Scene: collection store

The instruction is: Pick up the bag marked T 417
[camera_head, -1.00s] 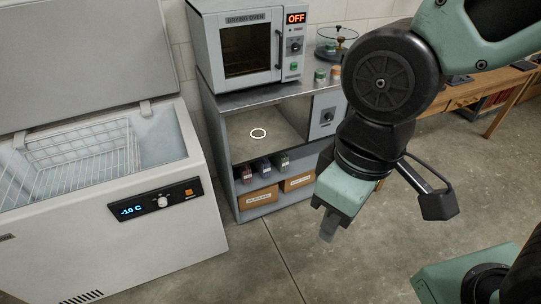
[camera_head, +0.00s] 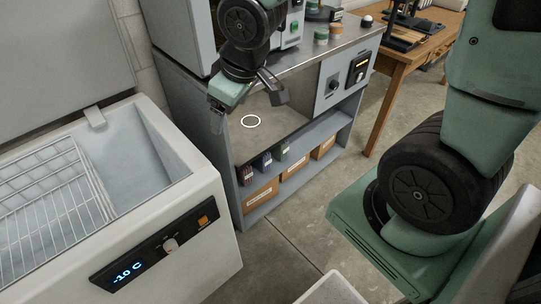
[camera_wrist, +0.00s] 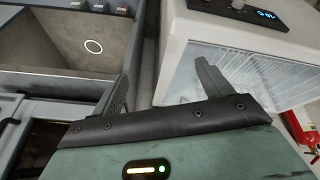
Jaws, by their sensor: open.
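No bag marked T 417 can be made out. Three small labelled items, dark red (camera_head: 246,175), dark blue (camera_head: 267,163) and green (camera_head: 284,151), stand on the cabinet's shelf; their labels are too small to read, and I cannot tell whether they are bags. The open chest freezer (camera_head: 190,240) at the left holds a wire basket (camera_head: 50,200); no bag shows in it. My gripper (camera_head: 216,122) is open and empty, in front of the cabinet near the freezer's back corner. In the wrist view my gripper (camera_wrist: 160,82) has its fingers apart, with the freezer (camera_wrist: 185,25) beyond.
The grey cabinet (camera_head: 185,95) has a white ring (camera_head: 251,121) in its upper bay and cardboard boxes (camera_head: 295,183) below. Jars (camera_head: 321,36) stand on top. A wooden table (camera_head: 408,55) is at the back right. Floor (camera_head: 290,245) shows clear between freezer and cabinet.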

